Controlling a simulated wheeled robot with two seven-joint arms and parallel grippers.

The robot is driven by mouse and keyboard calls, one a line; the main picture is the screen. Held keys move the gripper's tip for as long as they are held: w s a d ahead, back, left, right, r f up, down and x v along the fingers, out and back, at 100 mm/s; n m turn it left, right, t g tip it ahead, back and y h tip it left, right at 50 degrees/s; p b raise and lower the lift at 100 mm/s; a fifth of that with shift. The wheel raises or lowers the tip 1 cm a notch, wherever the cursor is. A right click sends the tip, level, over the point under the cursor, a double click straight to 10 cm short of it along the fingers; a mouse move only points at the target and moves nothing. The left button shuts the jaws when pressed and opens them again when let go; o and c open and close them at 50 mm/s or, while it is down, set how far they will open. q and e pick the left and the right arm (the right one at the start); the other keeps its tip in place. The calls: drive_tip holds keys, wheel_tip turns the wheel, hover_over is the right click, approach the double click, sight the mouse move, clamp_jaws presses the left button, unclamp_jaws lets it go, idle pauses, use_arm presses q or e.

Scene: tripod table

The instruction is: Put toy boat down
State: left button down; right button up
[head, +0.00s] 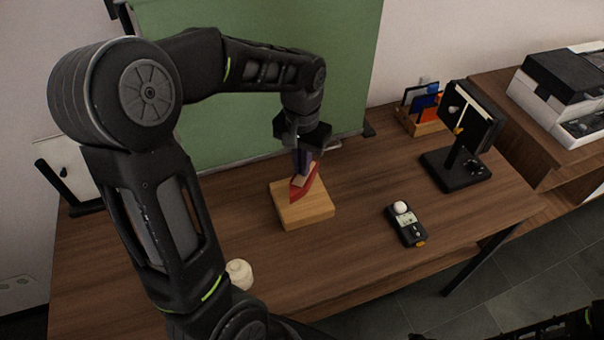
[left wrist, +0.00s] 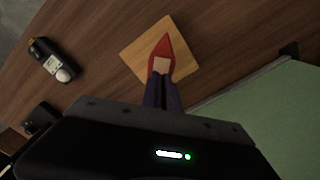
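The toy boat (head: 304,187) has a red hull and a light wooden block on top. It is over a square light-wood board (head: 308,213) on the table, and I cannot tell whether its hull touches the board. My left gripper (head: 302,165) points down from above, its fingers shut on the boat's upper part. In the left wrist view the boat's red pointed bow (left wrist: 165,47) lies over the board (left wrist: 134,56), and the dark fingers (left wrist: 163,90) close at its wooden block. My right gripper does not show.
On the brown table (head: 400,280) stand a light meter with a white dome (head: 407,224), a black stand (head: 455,168), a small wooden rack (head: 424,118) and a cream round item (head: 239,272). A green backdrop (head: 265,115) rises behind. Bare table lies right of the board.

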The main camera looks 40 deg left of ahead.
use_arm(q)
drive_tip(key=shift+f, duration=0.1)
drive_tip(key=shift+f, duration=1.75)
drive_tip(key=shift+f, duration=0.2)
drive_tip(key=c, duration=1.6)
unclamp_jaws()
drive_tip(key=shift+r, duration=0.1)
wheel_tip(320, 180, up, 12)
drive_tip(key=shift+r, duration=0.1)
